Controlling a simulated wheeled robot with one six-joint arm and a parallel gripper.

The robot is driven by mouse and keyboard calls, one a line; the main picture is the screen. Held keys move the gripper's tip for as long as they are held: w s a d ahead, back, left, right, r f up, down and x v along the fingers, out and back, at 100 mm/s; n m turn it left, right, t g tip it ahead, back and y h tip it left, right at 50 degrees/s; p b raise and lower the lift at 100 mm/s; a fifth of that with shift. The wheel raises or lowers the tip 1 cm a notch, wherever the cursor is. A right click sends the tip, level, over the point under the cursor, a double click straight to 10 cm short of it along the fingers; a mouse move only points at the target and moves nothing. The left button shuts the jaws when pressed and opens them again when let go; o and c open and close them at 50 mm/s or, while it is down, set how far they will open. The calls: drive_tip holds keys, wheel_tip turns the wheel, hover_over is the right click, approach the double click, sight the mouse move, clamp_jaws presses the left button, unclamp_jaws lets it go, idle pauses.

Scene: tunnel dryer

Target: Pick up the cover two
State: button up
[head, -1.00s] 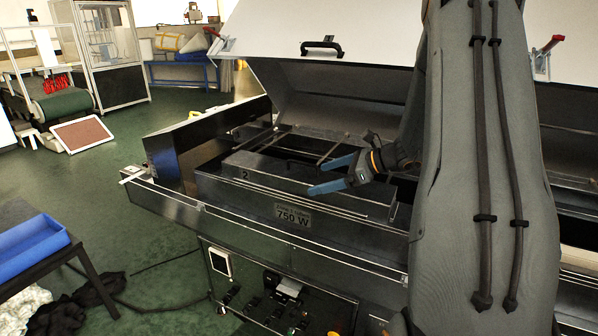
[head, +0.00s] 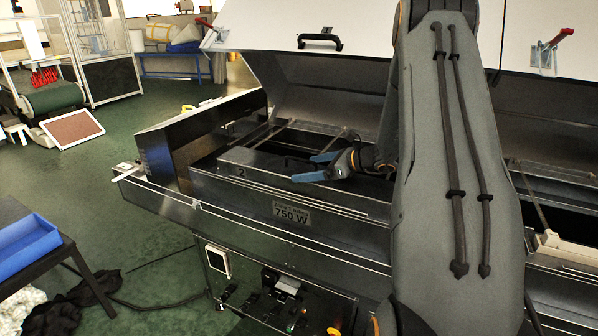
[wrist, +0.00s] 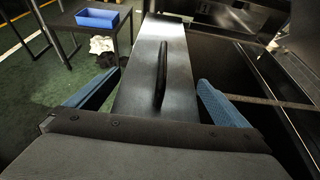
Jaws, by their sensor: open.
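Cover two (head: 233,169) is a dark metal cover marked "2" on the dryer, below the raised lid in the head view. In the wrist view it is a long shiny panel (wrist: 136,92) with a black bar handle (wrist: 161,75) standing up near its middle. My gripper (head: 316,167) is open above the cover in the head view, its blue fingers pointing left. In the wrist view my gripper (wrist: 158,78) has one blue finger to each side of the handle, apart from it. I cannot tell how high the fingers are above the cover.
The raised lid (head: 345,58) with its own handle slopes behind my gripper. An open dark bay (wrist: 225,75) lies right of the cover in the wrist view. A black table with a blue tray (head: 28,245) stands at the left.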

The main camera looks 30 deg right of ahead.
drive_tip(key=shift+x, duration=0.95)
drive_tip(key=shift+c, duration=0.3)
drive_tip(key=c, duration=1.1)
drive_tip(key=shift+c, duration=0.2)
drive_tip(key=shift+r, duration=0.15)
